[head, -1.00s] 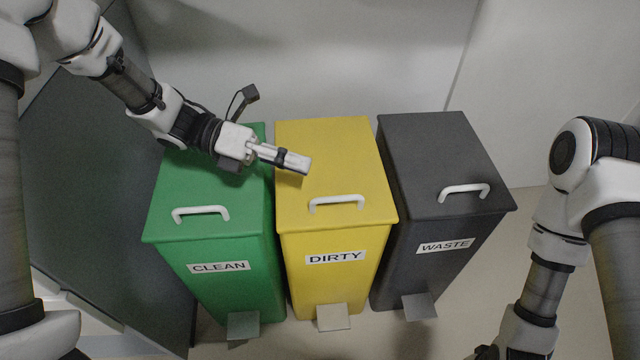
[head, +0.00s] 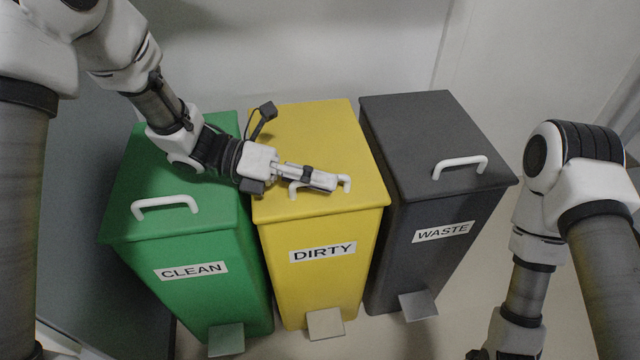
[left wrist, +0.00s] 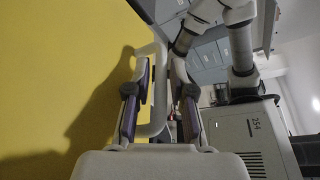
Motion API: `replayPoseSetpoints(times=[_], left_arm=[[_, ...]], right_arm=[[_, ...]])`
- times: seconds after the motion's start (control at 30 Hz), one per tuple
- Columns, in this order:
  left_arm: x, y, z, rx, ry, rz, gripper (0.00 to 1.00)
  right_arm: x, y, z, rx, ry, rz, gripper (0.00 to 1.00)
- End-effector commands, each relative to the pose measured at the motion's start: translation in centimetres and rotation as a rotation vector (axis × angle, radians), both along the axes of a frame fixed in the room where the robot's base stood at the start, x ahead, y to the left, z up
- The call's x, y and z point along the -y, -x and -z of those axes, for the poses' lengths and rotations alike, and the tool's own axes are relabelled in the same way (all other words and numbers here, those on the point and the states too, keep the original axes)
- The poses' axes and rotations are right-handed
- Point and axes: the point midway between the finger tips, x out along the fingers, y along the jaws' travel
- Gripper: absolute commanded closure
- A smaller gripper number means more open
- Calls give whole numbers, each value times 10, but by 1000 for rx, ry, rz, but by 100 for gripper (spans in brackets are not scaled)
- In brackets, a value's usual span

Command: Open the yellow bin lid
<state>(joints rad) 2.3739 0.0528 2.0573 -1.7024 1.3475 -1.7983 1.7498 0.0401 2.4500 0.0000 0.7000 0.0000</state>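The yellow bin (head: 312,265), labelled DIRTY, stands in the middle of the row with its lid (head: 310,135) shut. A white bar handle (head: 345,184) sits near the lid's front edge. My left gripper (head: 328,182) is at this handle and hides much of it in the head view. In the left wrist view, the handle (left wrist: 158,85) passes between the two spread fingers of my left gripper (left wrist: 161,90), with gaps visible beside it. The yellow lid (left wrist: 60,80) fills the left side there.
A green bin (head: 205,290) labelled CLEAN stands to the left, under my left forearm. A dark grey bin (head: 440,265) labelled WASTE stands to the right. Both lids are shut. Each bin has a front pedal. A wall is behind the bins.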

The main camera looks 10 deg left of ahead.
Motion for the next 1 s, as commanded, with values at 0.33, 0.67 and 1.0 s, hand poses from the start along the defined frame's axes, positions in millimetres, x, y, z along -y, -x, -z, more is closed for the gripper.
replayPoseSetpoints(times=[0.33, 0.67, 1.0], left_arm=[[2, 0, 0, 0, 1, 1, 100], [1, -1, -5, -10, 5, 0, 100], [-2, -9, -51, -140, 48, -1, 100]], right_arm=[[0, 0, 0, 0, 0, 0, 60], [0, 0, -5, 0, 0, 0, 60], [0, 0, -47, 0, 0, 0, 60]])
